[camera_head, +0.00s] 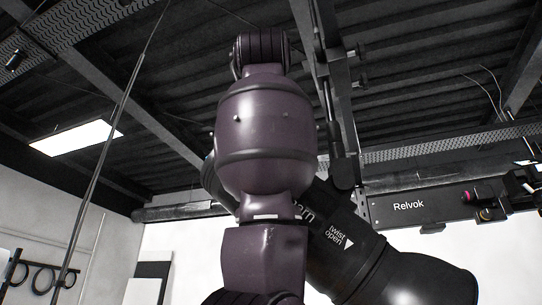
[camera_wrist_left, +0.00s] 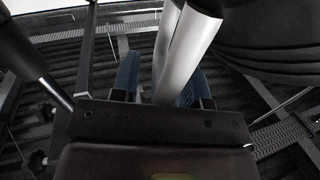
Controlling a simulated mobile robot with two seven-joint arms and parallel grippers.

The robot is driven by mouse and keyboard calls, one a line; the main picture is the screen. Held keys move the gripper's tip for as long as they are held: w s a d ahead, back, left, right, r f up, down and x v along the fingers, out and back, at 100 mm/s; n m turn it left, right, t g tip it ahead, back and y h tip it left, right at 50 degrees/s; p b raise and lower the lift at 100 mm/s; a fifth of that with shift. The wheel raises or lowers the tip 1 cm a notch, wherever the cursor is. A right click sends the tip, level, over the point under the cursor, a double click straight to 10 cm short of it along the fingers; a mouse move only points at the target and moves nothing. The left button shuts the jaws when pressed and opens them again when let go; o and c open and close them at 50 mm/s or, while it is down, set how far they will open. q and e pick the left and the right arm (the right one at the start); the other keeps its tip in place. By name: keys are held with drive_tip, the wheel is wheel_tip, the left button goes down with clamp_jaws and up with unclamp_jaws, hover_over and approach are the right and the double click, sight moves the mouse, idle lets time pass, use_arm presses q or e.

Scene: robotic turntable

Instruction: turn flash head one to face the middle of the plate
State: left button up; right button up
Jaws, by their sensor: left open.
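A black flash head (camera_head: 418,276) hangs at the lower middle right of the head view, tilted, with "twist open" lettering on its body. One of my dark purple arms stands in front and hides part of it. In the left wrist view, my left gripper (camera_wrist_left: 160,76) is open, with two blue fingers apart. A pale grey bar (camera_wrist_left: 186,55) runs between the fingers; I cannot tell whether they touch it. A large black rounded body (camera_wrist_left: 268,38) fills the upper right there, possibly a flash head. The plate and its middle are not in view.
A black vertical stand (camera_head: 338,110) rises behind my arm to the ceiling beams. A dark "Relvok" bar (camera_head: 420,204) extends to the right. A thin black pole (camera_head: 105,150) slants at the left. Dark rods (camera_wrist_left: 38,55) flank the gripper's left side.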

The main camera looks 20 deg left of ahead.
use_arm(q)
clamp_jaws()
drive_tip(key=shift+s, duration=0.1)
drive_tip(key=shift+s+d+n+y, duration=0.15)
drive_tip(key=shift+s+n+y, duration=0.15)
drive_tip(key=shift+n+y, duration=0.25)
drive_tip(key=shift+s+y, duration=0.15)
drive_tip(key=shift+y, duration=0.2)
drive_tip(key=shift+s+d+n+g+y, duration=0.15)
drive_tip(key=shift+s+n+g+y, duration=0.15)
drive_tip(key=shift+n+g, duration=0.1)
drive_tip(key=shift+s+d+n+y, duration=0.2)
drive_tip(key=shift+s+n+y, duration=0.15)
drive_tip(key=shift+y, duration=0.15)
drive_tip(key=shift+s+g+y, duration=0.1)
drive_tip(key=shift+g+y, duration=0.2)
drive_tip(key=shift+g, duration=0.1)
